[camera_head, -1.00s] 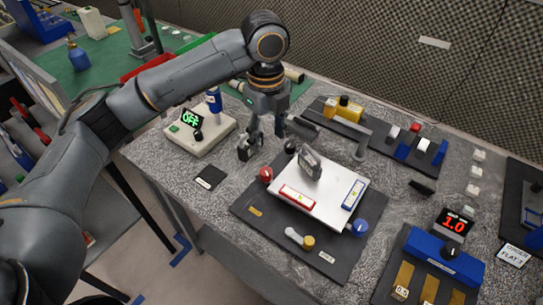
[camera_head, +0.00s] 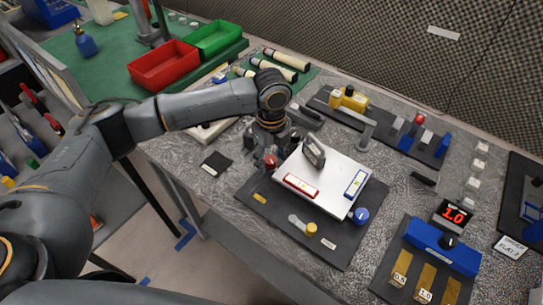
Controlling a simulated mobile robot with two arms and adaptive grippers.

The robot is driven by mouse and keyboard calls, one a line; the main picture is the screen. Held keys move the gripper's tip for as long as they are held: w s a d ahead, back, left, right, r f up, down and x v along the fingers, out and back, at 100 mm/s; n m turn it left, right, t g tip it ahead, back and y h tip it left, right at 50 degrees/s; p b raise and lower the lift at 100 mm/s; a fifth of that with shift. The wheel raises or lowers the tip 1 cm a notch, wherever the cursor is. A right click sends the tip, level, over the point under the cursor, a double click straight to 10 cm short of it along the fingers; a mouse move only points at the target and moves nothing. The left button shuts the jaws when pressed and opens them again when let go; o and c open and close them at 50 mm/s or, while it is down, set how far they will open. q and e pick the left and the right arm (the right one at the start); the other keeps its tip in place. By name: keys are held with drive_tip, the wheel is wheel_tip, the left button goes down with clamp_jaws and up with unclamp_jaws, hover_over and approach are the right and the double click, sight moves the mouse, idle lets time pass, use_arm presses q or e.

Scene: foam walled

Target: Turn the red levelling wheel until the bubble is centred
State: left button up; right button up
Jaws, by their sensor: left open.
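The red levelling wheel (camera_head: 271,161) is at the upper left corner of the white levelling plate (camera_head: 333,190). My left gripper (camera_head: 274,152) is open and comes down from above at the red wheel; its fingers partly hide the wheel, and I cannot tell whether they touch it. A red-framed vial (camera_head: 300,187) lies along the plate's front left edge and a blue-framed vial (camera_head: 356,183) along its right side. Their bubbles are too small to read. A blue wheel (camera_head: 361,215) sits at the plate's right corner. My right gripper is not in view.
A grey upright instrument (camera_head: 314,152) stands on the plate, close to my left gripper. A yellow knob (camera_head: 311,228) is on the black base in front. Red (camera_head: 164,66) and green (camera_head: 215,39) trays stand behind my arm.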

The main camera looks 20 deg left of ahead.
use_arm(q)
drive_tip(key=shift+f, duration=0.15)
clamp_jaws()
drive_tip(key=shift+n+p, duration=0.3)
drive_tip(key=shift+p, duration=0.3)
drive_tip(key=n+p, duration=0.1)
drive_tip(key=p, duration=0.1)
drive_tip(key=n+p, duration=0.3)
drive_tip(key=p, duration=0.1)
drive_tip(key=shift+d+r+n+p, duration=0.1)
drive_tip(key=shift+r+n+p, duration=0.15)
drive_tip(key=shift+n+p, duration=0.15)
drive_tip(key=shift+w+f+n+p, duration=0.1)
drive_tip(key=shift+f+n+p, duration=0.1)
drive_tip(key=shift+n+p, duration=0.85)
unclamp_jaws()
